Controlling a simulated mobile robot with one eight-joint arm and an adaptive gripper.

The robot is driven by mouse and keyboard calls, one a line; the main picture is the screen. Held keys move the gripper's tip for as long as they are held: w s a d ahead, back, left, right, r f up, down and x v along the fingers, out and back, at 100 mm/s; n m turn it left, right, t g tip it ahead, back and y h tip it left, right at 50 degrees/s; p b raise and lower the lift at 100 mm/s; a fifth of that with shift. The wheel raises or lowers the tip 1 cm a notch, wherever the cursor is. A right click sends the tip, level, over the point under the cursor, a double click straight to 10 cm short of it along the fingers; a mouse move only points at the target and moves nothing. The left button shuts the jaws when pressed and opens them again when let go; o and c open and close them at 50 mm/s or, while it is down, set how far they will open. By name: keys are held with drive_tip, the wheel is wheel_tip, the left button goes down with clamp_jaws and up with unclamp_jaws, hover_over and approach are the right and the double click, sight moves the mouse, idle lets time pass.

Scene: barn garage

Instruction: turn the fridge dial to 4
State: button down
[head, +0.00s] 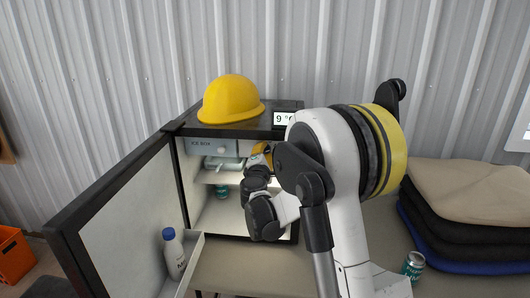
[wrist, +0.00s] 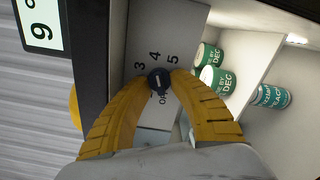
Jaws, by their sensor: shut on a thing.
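The fridge dial (wrist: 158,78) is a small dark round knob on a light panel, seen in the wrist view. The numbers 3, 4 and 5 stand around its far side, and partly covered lettering shows on its near side. A pale mark shows on the knob, but I cannot tell which number it points to. My gripper (wrist: 159,86) has its two yellow fingers shut on the dial, one on each side. In the head view my gripper (head: 262,152) reaches into the open fridge (head: 211,131), and the dial is hidden behind my arm.
The fridge door (head: 125,215) stands open at left, with a bottle (head: 173,252) in its shelf. A yellow hard hat (head: 231,99) and a display (head: 284,119) reading 9 sit on top. Cans (wrist: 271,96) stand inside. Folded cloths (head: 468,188) and a can (head: 412,266) are at right.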

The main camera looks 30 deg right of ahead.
drive_tip(key=c, duration=1.1)
unclamp_jaws()
drive_tip(key=shift+c, duration=0.2)
drive_tip(key=v, duration=1.2)
drive_tip(key=s+a+f+m+g+y, duration=0.2)
drive_tip(key=s+a+m, duration=0.3)
drive_tip(key=s, duration=0.4)
drive_tip(key=s+a+f+m+g+y, duration=0.2)
drive_tip(key=s+a+m+g+y, duration=0.1)
drive_tip(key=s, duration=0.7)
drive_tip(key=s+a+f+m+g+y, duration=0.2)
drive_tip(key=s+a+m+y, duration=0.3)
drive_tip(key=s, duration=0.5)
drive_tip(key=a+m+g, duration=0.1)
drive_tip(key=m, duration=0.1)
drive_tip(key=shift+s+a+f+m, duration=0.25)
drive_tip(key=shift+a+f+m, duration=0.05)
drive_tip(key=shift+a, duration=0.05)
